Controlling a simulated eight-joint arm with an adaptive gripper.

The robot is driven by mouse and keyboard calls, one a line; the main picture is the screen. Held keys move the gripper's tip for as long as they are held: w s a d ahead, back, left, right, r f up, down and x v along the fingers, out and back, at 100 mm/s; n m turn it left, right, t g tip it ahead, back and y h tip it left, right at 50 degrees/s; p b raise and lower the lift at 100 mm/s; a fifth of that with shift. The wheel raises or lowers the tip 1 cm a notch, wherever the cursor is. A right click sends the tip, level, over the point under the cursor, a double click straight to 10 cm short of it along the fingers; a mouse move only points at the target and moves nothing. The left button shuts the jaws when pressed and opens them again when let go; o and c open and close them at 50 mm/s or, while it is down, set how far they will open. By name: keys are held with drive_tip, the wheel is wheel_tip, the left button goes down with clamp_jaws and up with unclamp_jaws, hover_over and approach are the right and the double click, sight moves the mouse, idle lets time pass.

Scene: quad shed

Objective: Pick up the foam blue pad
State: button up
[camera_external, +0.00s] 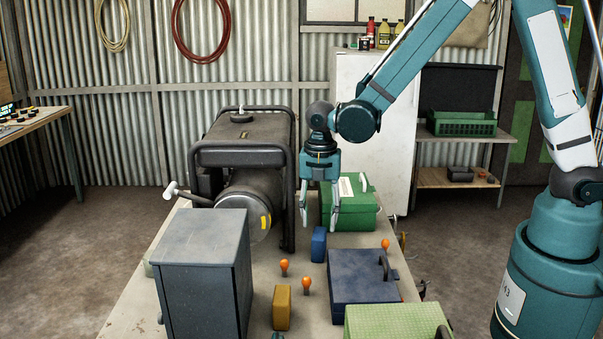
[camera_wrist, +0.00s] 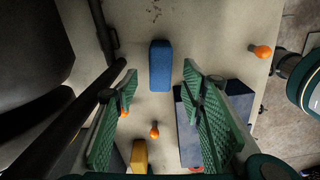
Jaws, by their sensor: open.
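The blue foam pad (camera_external: 319,244) stands on the table between the generator and the dark blue case. It also shows in the wrist view (camera_wrist: 160,66), near the upper middle, ahead of the fingertips. My gripper (camera_external: 320,207) points down above and slightly behind the pad in the external view. Its two green-lined fingers are spread apart and empty in the wrist view (camera_wrist: 160,85). The pad lies roughly in line with the gap between them, and nothing touches it.
A black generator (camera_external: 245,150) with a tube frame stands close to the left of my gripper. A green box (camera_external: 355,210) is just to the right. A dark blue case (camera_external: 362,275), a yellow block (camera_external: 282,307), orange-topped pegs (camera_external: 306,284) and a grey cabinet (camera_external: 200,275) are nearby.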

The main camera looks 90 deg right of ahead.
sight(319, 233)
drive_tip(key=shift+f, duration=0.3)
drive_tip(key=shift+f, duration=2.5)
drive_tip(key=c, duration=0.8)
